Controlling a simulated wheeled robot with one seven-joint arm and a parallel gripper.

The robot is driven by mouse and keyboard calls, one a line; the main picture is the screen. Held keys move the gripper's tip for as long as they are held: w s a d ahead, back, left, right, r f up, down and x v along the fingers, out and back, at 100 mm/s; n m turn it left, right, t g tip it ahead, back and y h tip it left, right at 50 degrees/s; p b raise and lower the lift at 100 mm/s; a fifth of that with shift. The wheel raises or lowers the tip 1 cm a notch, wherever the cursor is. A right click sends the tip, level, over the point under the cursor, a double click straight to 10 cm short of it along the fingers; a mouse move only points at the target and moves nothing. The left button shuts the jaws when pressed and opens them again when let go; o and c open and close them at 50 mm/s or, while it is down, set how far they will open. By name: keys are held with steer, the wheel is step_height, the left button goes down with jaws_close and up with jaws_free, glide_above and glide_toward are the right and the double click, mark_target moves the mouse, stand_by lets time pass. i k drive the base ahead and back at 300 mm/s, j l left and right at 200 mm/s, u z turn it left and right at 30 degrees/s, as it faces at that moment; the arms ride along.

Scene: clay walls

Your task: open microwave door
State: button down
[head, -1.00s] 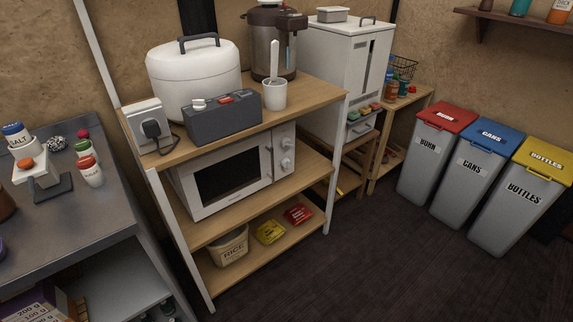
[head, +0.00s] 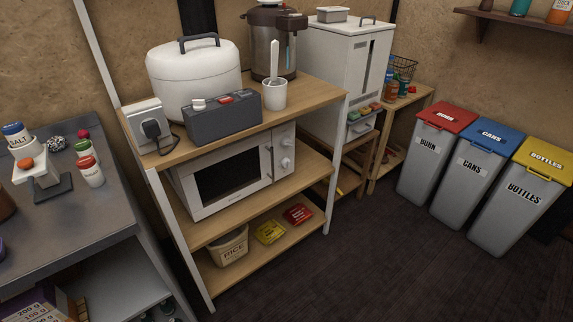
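The white microwave (head: 211,203) sits on the middle shelf of a wooden rack with white posts. Its door (head: 228,182) has a dark window and looks shut. A pale vertical handle (head: 266,165) runs along the door's right side, beside the control panel with two round knobs (head: 286,153). The rack's top board hides part of the microwave's upper side. My gripper is not in view.
The rack's top shelf (head: 310,92) holds a white rice cooker (head: 195,80), a grey box (head: 222,118), a cup (head: 273,95) and a dispenser (head: 276,45). A metal counter (head: 60,225) stands left. Bins (head: 430,160) stand right. Dark floor (head: 370,255) before the rack is clear.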

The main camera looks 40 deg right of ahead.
mark_target(210, 181)
steer(key=i, duration=1.1)
steer(key=l+z, duration=0.05)
